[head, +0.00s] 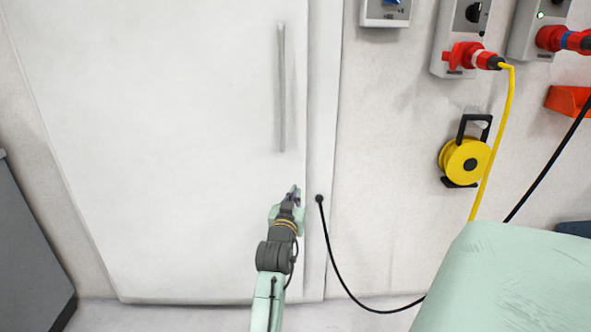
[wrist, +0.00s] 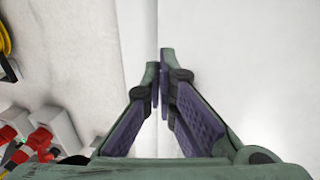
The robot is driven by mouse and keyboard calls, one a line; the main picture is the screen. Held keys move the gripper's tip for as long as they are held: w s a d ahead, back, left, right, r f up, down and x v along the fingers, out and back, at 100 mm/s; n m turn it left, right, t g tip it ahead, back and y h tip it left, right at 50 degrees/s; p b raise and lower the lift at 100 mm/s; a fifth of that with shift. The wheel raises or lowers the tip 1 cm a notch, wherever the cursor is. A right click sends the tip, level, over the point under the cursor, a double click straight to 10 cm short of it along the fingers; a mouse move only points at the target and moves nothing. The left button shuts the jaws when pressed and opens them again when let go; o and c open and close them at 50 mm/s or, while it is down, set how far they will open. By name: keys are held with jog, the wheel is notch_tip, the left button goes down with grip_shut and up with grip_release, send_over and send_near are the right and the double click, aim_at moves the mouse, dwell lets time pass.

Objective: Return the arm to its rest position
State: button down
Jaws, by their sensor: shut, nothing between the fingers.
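My gripper (head: 294,193) is at the end of my arm, in front of the lower right part of a white door, below its handle. In the wrist view my gripper (wrist: 160,70) has its two dark, ridged fingers closed together at the tips, with nothing between them. Beyond the fingertips the wrist view shows plain white door surface and a vertical seam. I cannot tell the exact gap between the fingertips and the door.
The white door (head: 150,130) has a long vertical handle (head: 281,90). Right of it, a yellow cable reel (head: 464,161) and red plugs (head: 470,56) are on the wall. A black cable (head: 340,275) runs low. A grey cabinet (head: 28,250) stands at left.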

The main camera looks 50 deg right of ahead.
jog(key=shift+v, duration=0.75)
jog(key=shift+s+d, duration=0.1)
jog(key=shift+s, duration=0.05)
